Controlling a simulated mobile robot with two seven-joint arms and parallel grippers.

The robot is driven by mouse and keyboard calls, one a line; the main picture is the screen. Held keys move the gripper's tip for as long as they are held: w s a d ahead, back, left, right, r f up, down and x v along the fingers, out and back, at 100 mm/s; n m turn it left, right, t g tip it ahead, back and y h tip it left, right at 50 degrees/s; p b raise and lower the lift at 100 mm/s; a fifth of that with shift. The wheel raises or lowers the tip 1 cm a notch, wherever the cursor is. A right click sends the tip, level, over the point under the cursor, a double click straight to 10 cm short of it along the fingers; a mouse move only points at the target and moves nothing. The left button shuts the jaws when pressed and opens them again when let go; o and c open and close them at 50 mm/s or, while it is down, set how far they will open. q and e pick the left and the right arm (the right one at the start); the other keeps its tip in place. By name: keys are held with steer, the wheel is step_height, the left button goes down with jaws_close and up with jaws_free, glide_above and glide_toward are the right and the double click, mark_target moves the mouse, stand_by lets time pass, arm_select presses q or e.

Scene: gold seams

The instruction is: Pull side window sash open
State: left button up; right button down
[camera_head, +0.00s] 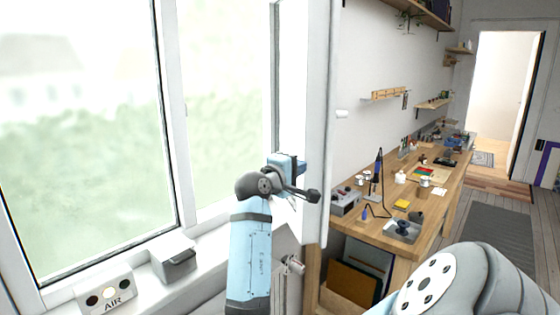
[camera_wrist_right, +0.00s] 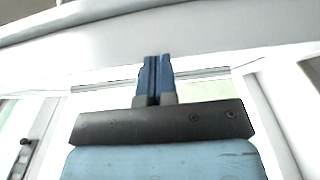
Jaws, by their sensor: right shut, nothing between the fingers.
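The side window sash (camera_head: 318,110) is a tall white frame, standing edge-on and swung into the room from the window wall. My right gripper (camera_head: 299,161) is beside the sash's left face in the head view; whether it touches cannot be told. In the right wrist view my right gripper (camera_wrist_right: 155,62) has its two blue fingers pressed together with nothing between them, in front of a white frame bar (camera_wrist_right: 200,48). A dark lever-like part (camera_head: 313,195) shows just below the gripper; what it belongs to is unclear. My left gripper is not in view.
A large fixed pane (camera_head: 90,120) fills the left. A white box marked AIR (camera_head: 108,294) and a small grey box (camera_head: 174,260) sit on the sill. A wooden workbench (camera_head: 455,190) with tools stands right of the sash.

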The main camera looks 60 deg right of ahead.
mark_target(319, 163)
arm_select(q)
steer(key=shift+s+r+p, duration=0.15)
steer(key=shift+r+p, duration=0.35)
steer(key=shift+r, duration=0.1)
arm_select(e)
steer(key=shift+s+d, duration=0.6)
steer(key=shift+s, duration=0.2)
steer(key=shift+s+d, duration=0.6)
steer(key=shift+s, duration=0.15)
